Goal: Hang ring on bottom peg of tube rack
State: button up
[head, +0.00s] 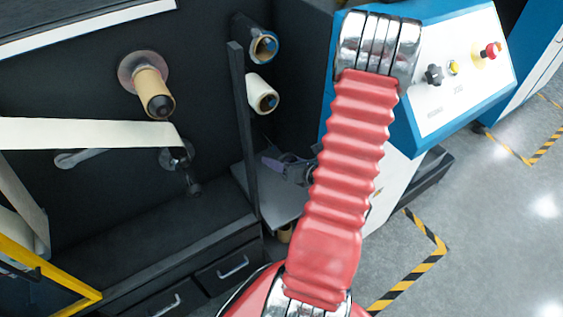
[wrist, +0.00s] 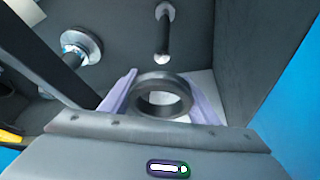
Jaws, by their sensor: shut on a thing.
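In the wrist view, my gripper (wrist: 161,98) has its two pale purple fingers closed on the sides of a dark ring (wrist: 163,77). The ring's hole shows as an oval facing the camera. Beyond the ring and apart from it, a bare black peg (wrist: 163,38) with a silver base stands out from the dark panel. It looks like the bottom peg of the tube rack. The bare peg cannot be made out there.
A dark upright post (head: 242,125) stands just left of the tubes. A blue-and-white control box (head: 440,65) is close on the right. Another flanged shaft (wrist: 82,48) shows left of the peg in the wrist view.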

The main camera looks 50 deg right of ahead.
aim_at(292, 156)
jog(key=shift+w+d, duration=0.45)
jog(key=shift+w, duration=1)
jog(key=shift+w+d, duration=0.5)
jog(key=shift+w, duration=1)
jog(key=shift+w+d, duration=0.45)
jog(key=shift+w, duration=1)
jog(key=shift+s, duration=0.15)
jog(key=shift+s, duration=0.1)
jog(key=o, duration=1.1)
jog(key=shift+o, duration=0.2)
jog(key=v, duration=1.2)
jog(key=shift+s+a+r, duration=0.1)
jog(key=shift+s+r, duration=0.05)
jog(key=shift+s, duration=0.2)
jog(key=shift+s+a+r, duration=0.15)
jog(key=shift+s+r, duration=0.05)
jog(key=shift+s, duration=0.25)
